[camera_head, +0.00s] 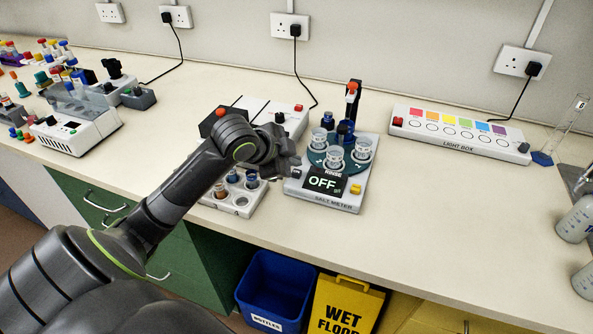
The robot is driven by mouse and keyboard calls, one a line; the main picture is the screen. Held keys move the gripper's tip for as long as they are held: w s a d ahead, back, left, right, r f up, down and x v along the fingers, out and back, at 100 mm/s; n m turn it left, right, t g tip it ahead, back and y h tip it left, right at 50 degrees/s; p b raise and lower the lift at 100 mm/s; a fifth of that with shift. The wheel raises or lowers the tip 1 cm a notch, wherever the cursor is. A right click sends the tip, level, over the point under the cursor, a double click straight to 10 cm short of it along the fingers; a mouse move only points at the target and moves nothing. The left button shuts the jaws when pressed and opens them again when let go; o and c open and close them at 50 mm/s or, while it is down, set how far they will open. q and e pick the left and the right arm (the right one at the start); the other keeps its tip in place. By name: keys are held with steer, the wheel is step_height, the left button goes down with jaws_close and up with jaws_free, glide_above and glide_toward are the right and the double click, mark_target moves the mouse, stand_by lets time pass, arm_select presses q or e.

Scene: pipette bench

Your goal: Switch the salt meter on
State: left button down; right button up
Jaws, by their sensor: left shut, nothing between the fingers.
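The salt meter (322,201) stands on the bench at the middle of the view. Its small screen (324,183) reads OFF, with RINSE lettered above it. A yellow button (355,188) sits on its front right, and a round carousel with clear cups (334,156) sits on top. A black post with a red top (352,92) rises behind the cups. My left gripper (294,167) is shut and empty, at the left side of the meter near the screen. I cannot tell whether it touches the meter. My right gripper is not in view.
A rack with vials (240,205) stands left of the meter, partly under my left arm. A light box (458,135) lies to the right. Bottles (578,218) stand at the right edge. The bench front between meter and bottles is clear.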

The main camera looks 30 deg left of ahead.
arm_select(q)
steer(key=shift+f, duration=0.15)
stand_by(0.4)
steer(key=shift+f, duration=0.35)
steer(key=shift+f, duration=0.45)
stand_by(0.6)
steer(key=shift+r, duration=0.15)
steer(key=shift+r+p, duration=0.8)
steer(key=shift+p, duration=0.1)
steer(key=shift+r+p, duration=0.45)
steer(key=shift+p, duration=0.05)
step_height(320, 180, up, 5)
steer(key=p, duration=0.5)
